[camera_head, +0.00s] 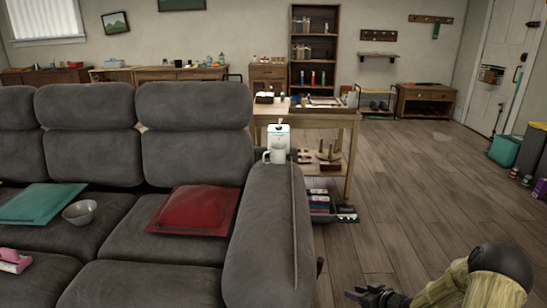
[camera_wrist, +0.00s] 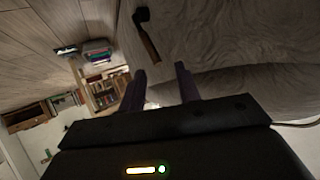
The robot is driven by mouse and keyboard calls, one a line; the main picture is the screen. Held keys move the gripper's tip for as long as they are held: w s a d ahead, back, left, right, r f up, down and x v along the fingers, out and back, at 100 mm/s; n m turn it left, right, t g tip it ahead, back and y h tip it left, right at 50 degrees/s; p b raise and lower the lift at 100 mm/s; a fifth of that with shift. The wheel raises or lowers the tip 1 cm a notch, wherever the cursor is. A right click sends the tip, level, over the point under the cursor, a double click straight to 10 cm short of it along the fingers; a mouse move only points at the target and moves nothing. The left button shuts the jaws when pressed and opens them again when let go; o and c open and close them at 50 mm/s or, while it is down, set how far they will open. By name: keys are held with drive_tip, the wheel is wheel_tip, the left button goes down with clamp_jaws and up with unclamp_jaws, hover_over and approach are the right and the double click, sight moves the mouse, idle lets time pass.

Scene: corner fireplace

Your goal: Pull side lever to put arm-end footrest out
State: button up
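The grey sofa's right arm (camera_head: 268,235) runs toward me in the head view. A side lever (camera_wrist: 148,40) with a brown handle and a dark pivot is on the sofa's outer side (camera_wrist: 215,35) in the wrist view. A small part of the lever (camera_head: 320,266) shows past the arm's edge in the head view. My gripper (camera_head: 368,293) is right of the sofa arm, apart from it. In the wrist view its two dark fingers (camera_wrist: 161,70) are spread with nothing between them, and the lever lies beyond the fingertips. The arm-end footrest cannot be made out.
A red cushion (camera_head: 196,208), a teal cushion (camera_head: 42,204) and a bowl (camera_head: 79,212) lie on the seats. The wooden floor (camera_head: 410,195) at right is open.

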drive_tip(key=s+a+r+m+g+h, duration=0.1)
drive_tip(key=s+a+r+g+h, duration=0.2)
drive_tip(key=r, duration=0.4)
drive_tip(key=s+a+r+m+g+h, duration=0.1)
drive_tip(key=s+a+r+h, duration=0.1)
drive_tip(key=s+r+h, duration=0.3)
drive_tip(key=s+a+r+m+g, duration=0.1)
drive_tip(key=s+a+r, duration=0.15)
drive_tip(key=s, duration=0.35)
drive_tip(key=s+a+r+m+g+y, duration=0.1)
drive_tip(key=s+a+r, duration=0.15)
drive_tip(key=s, duration=0.25)
drive_tip(key=s+a+r+m+g, duration=0.1)
drive_tip(key=s+a+r, duration=0.15)
drive_tip(key=s, duration=0.35)
drive_tip(key=w+p+v, duration=0.3)
drive_tip(key=p+v, duration=0.9)
drive_tip(key=w+r+p+v, duration=0.1)
drive_tip(key=w+p+v, duration=0.2)
drive_tip(key=p+v, duration=1)
drive_tip(key=w+r+p+v, duration=0.1)
drive_tip(key=w+p+v, duration=0.2)
drive_tip(key=p+v, duration=0.9)
drive_tip(key=shift+d+r+p, duration=0.3)
drive_tip(key=shift+d+p, duration=0.3)
drive_tip(key=shift+d, duration=0.05)
drive_tip(key=shift+s, duration=0.1)
clamp_jaws()
